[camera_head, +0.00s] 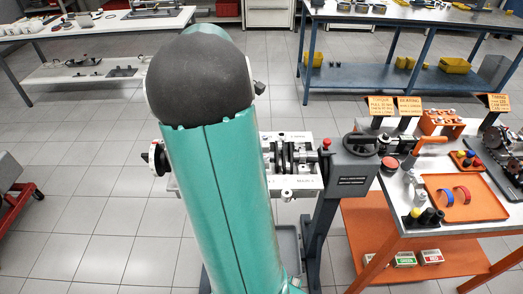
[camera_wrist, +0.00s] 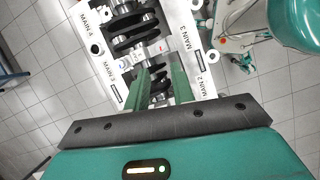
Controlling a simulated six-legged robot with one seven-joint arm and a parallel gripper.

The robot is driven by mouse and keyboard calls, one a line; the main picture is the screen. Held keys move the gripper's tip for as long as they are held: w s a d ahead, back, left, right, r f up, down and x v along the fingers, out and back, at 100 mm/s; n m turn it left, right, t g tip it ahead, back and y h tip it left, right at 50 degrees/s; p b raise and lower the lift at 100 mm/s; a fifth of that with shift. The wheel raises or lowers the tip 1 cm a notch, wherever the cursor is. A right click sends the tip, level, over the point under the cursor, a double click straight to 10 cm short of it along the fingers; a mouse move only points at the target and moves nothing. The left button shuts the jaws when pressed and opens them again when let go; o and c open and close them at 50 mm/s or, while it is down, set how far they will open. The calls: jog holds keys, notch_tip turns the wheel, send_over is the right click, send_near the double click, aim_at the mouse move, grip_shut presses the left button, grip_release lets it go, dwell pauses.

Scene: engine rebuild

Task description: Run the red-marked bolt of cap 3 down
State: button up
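The engine block (camera_wrist: 110,62) fills the upper middle of the wrist view, with a dark crankshaft (camera_wrist: 133,30) along it and MAIN labels on both rails. A small red mark (camera_wrist: 160,48) shows on a pale cap between a MAIN 3 label and the crankshaft, just beyond my fingertips. I cannot tell the bolt head itself there. My gripper (camera_wrist: 160,68) is open, its two green fingers apart over the block, with nothing visibly held. In the head view the block (camera_head: 306,182) stands on a grey stand; my arm hides its left part and my gripper.
A red knob (camera_head: 327,143) tops the stand's grey box (camera_head: 352,172). Right is a bench with an orange tray (camera_head: 487,208), bearing shells, signs and an orange-handled tool (camera_head: 432,139). A handwheel (camera_head: 157,157) sticks out left. Tiled floor is free at left.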

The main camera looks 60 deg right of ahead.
aim_at(265, 156)
jog(key=x, duration=1)
jog(key=shift+f, duration=0.35)
grip_shut()
